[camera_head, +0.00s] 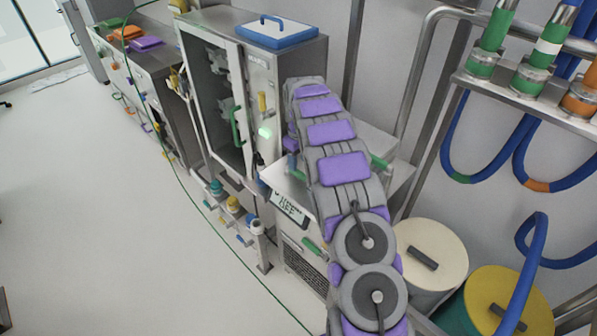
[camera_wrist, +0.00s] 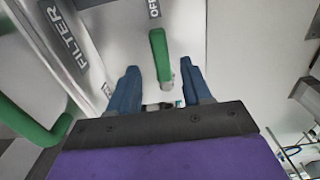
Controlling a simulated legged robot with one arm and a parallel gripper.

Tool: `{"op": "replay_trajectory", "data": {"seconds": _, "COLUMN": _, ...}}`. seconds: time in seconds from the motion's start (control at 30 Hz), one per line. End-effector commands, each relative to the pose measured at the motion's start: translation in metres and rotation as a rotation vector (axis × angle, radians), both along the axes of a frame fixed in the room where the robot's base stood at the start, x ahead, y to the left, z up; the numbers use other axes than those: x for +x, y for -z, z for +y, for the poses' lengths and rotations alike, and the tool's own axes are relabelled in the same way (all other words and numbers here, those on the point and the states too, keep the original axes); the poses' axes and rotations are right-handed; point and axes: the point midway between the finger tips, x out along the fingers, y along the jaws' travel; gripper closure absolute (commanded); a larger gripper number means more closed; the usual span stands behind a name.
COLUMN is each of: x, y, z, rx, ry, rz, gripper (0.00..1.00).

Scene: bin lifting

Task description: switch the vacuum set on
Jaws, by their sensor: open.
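In the wrist view a green lever (camera_wrist: 159,55) sits on a pale steel panel below a label reading OFF (camera_wrist: 154,8). My gripper (camera_wrist: 160,68) is open, with one blue finger on each side of the lever's lower part. Gaps show between the lever and both fingers. In the head view a steel unit, which looks like the vacuum set, carries a small display (camera_head: 290,207) whose lower line reads OFF. My grey and purple arm covers part of this unit, and my gripper cannot be made out there.
A FILTER label (camera_wrist: 62,38) and a curved green handle (camera_wrist: 35,125) are at the left in the wrist view. In the head view a steel cabinet (camera_head: 262,75) stands behind. Cream (camera_head: 432,245) and yellow-lidded (camera_head: 510,290) drums stand right of my arm. The floor at left is clear.

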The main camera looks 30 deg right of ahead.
Motion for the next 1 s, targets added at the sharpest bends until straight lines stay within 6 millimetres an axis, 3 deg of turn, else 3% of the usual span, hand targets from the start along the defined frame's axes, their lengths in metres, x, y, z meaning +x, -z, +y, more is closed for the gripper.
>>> {"op": "replay_trajectory", "data": {"seconds": 0.1, "x": -0.001, "y": 0.022, "z": 0.0, "rx": 0.001, "ry": 0.0, "rz": 0.003, "gripper": 0.51}}
{"op": "replay_trajectory", "data": {"seconds": 0.3, "x": -0.001, "y": 0.041, "z": 0.001, "rx": 0.001, "ry": -0.001, "rz": 0.004, "gripper": 0.51}}
{"op": "replay_trajectory", "data": {"seconds": 0.67, "x": 0.0, "y": 0.044, "z": 0.001, "rx": 0.001, "ry": -0.001, "rz": 0.001, "gripper": 0.51}}
{"op": "replay_trajectory", "data": {"seconds": 1.0, "x": 0.0, "y": 0.044, "z": 0.0, "rx": 0.001, "ry": 0.0, "rz": 0.001, "gripper": 0.83}}
